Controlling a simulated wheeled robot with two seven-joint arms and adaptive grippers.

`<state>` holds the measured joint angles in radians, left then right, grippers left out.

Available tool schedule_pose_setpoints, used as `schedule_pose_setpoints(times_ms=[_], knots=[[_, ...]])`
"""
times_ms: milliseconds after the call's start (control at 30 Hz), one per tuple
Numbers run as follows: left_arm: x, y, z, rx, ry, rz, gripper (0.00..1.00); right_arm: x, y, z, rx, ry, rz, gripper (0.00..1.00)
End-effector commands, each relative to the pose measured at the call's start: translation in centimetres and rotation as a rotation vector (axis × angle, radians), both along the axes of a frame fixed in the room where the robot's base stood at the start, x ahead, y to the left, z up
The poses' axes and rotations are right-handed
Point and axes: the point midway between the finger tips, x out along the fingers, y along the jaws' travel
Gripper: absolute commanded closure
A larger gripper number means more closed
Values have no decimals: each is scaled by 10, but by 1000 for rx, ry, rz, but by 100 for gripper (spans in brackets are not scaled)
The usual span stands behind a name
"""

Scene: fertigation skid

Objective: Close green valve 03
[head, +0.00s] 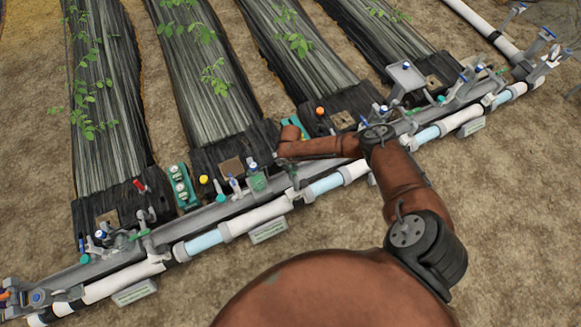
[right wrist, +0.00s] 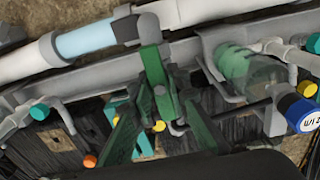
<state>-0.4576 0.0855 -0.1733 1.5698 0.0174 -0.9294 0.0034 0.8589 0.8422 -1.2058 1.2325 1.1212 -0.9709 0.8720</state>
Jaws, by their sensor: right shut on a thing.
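A green valve handle (right wrist: 152,70) stands on a grey fitting at the white pipe in the right wrist view. My right gripper (right wrist: 163,112) is shut on the lower part of this handle, one finger on each side. In the head view my right gripper (head: 290,166) is small and partly covered by my brown arm, over the grey pipe rail near the middle. The handle's number cannot be read. My left gripper is not in view.
The white pipe (head: 260,214) with clear blue sections runs diagonally along the skid. A blue-capped clear filter (right wrist: 260,75) sits right of the handle in the right wrist view. Bare soil (head: 500,220) lies in front.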

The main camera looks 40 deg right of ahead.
Motion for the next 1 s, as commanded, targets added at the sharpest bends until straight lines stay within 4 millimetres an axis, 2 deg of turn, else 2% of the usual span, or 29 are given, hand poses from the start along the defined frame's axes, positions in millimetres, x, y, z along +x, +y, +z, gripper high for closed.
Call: schedule_pose_setpoints(times_ms=[133,267,467,700,1000], knots=[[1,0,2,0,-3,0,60,0,1,1,1,0,-20,100],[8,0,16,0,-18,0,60,0,2,4,3,-2,-159,100],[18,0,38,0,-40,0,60,-1,2,5,4,0,-486,100],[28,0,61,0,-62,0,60,-1,3,4,4,3,-968,100],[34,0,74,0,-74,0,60,-2,2,1,-1,6,-1557,100]])
